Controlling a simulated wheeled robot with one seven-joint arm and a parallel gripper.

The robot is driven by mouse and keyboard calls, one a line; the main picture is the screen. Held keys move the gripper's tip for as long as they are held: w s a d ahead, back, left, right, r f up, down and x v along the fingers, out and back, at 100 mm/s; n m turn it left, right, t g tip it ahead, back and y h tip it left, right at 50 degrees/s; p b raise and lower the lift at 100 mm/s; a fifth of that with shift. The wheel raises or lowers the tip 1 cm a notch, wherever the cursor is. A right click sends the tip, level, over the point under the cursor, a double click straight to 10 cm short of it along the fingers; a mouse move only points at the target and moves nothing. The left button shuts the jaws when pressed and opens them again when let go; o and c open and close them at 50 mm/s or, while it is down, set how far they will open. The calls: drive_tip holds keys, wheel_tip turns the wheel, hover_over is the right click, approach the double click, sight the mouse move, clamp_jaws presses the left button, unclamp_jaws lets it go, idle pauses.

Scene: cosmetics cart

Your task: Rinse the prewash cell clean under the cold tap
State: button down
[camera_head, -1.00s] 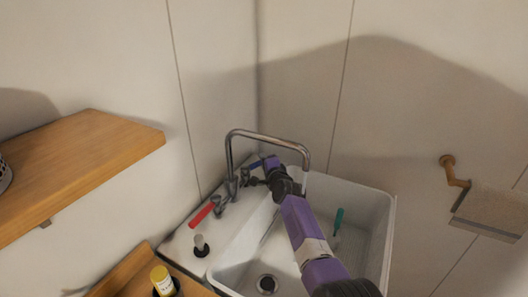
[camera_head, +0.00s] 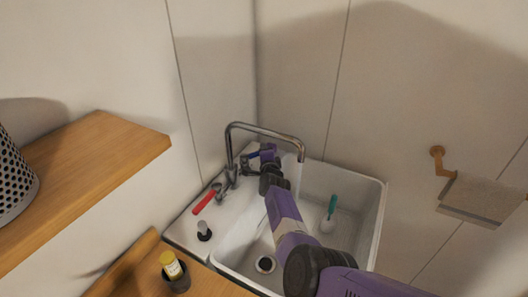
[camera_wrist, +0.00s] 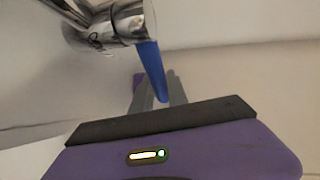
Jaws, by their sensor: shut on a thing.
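The chrome tap (camera_head: 232,160) stands at the sink's back left corner, with its arched spout over the white basin (camera_head: 342,262). I take this basin for the prewash cell. My gripper (camera_head: 256,157) is at the tap, shut on its blue cold lever (camera_wrist: 152,66). In the wrist view the lever runs down between my grey fingers (camera_wrist: 160,93). A thin pale streak hangs below the spout, perhaps running water. The red lever (camera_head: 204,202) points to the front left, clear of my gripper. My forearm hides part of the basin.
A teal-handled brush (camera_head: 331,208) stands in the basin, right of my arm; a drain (camera_head: 265,264) is in its floor. A dark-based stopper (camera_head: 204,232) sits on the left ledge. A wooden shelf (camera_head: 100,155) with a perforated holder and a yellow-capped bottle (camera_head: 171,265) are at left.

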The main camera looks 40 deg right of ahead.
drive_tip(key=c, duration=1.3)
unclamp_jaws()
drive_tip(key=p+v, duration=0.2)
drive_tip(key=v, duration=0.4)
drive_tip(key=shift+w+p, duration=0.1)
drive_tip(key=shift+p, duration=0.25)
drive_tip(key=shift+v, duration=0.95)
drive_tip(key=shift+d, duration=0.1)
drive_tip(key=shift+f, duration=0.1)
